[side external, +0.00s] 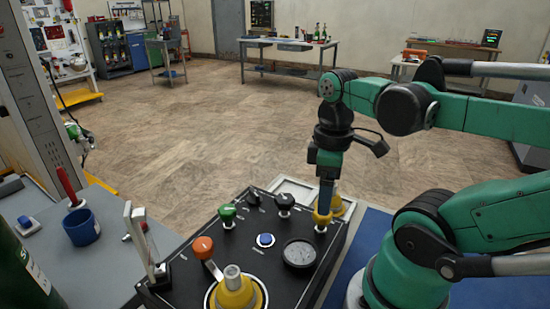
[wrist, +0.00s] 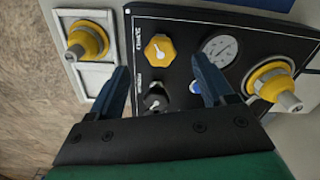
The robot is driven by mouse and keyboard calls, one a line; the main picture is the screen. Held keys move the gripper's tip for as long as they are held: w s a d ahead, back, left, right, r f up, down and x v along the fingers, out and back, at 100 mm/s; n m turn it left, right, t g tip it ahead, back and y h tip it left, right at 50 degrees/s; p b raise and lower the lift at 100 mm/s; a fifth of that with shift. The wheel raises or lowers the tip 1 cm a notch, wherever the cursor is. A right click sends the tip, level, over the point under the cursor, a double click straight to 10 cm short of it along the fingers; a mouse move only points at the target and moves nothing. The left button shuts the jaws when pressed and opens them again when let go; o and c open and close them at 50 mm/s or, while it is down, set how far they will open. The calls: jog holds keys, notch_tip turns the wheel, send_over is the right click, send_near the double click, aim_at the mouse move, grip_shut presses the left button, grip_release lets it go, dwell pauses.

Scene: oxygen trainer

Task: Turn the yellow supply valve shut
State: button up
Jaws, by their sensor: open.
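The yellow supply valve (wrist: 159,49) is a lobed knob with a white pointer mark, on the black panel (wrist: 183,22). In the side view, the yellow valve (side external: 321,217) is at the panel's far right corner, partly hidden by my fingers. My gripper (side external: 325,202) points down right over it. In the wrist view, my gripper (wrist: 160,62) is open, with one blue finger to each side and the valve showing between and just beyond the tips. I cannot tell whether a finger touches it.
The panel also carries a black knob (wrist: 155,97), a gauge (wrist: 220,48), a blue button (side external: 265,240), a green knob (side external: 227,212) and an orange knob (side external: 203,247). A yellow fitting (side external: 236,290) stands at the front; another (wrist: 87,40) sits in a white tray beside the panel.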

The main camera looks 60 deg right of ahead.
jog(key=shift+f, duration=2.15)
grip_shut()
